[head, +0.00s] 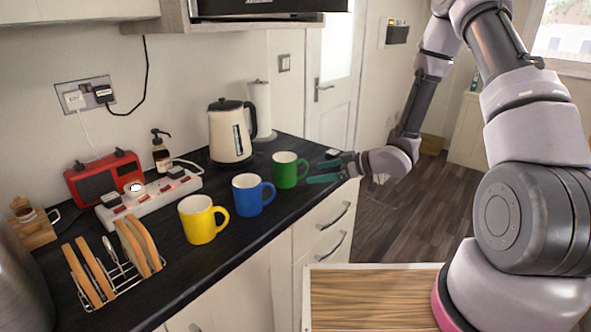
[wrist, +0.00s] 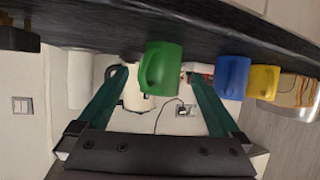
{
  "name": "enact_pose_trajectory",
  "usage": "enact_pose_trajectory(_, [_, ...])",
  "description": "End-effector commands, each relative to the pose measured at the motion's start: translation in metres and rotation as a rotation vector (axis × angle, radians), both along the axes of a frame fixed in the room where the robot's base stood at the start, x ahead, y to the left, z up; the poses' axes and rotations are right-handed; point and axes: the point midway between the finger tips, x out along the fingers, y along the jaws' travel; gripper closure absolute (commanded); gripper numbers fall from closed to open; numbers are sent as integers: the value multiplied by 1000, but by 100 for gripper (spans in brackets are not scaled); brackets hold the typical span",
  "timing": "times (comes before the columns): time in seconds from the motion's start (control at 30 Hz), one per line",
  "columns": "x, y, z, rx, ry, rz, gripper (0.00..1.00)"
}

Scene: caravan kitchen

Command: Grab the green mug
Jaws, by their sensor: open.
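The green mug (head: 286,170) stands upright on the dark counter, at the right end of a row of mugs in the head view. Its handle points right, toward my gripper (head: 322,172). My gripper is open beside the mug, at its right, with its green fingers level with it. In the wrist view the green mug (wrist: 163,70) appears between the two spread fingers of my gripper (wrist: 150,85), with its handle facing the camera. I cannot tell whether a finger touches it.
A blue mug (head: 249,195) and a yellow mug (head: 199,219) stand left of the green one. A kettle (head: 230,131) and paper roll (head: 261,108) stand behind. A power strip (head: 149,199), red radio (head: 104,178) and toast rack (head: 113,264) are farther left. The counter (head: 240,236) ends near the mugs.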

Motion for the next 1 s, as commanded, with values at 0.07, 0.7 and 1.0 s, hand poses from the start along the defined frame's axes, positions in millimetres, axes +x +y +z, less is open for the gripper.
enact_pose_trajectory(0.07, [-4,6,-4,19,0,17,0])
enact_pose_trajectory(0.7, [21,76,-34,23,-1,22,0])
enact_pose_trajectory(1.0, [31,98,-44,23,-1,20,0])
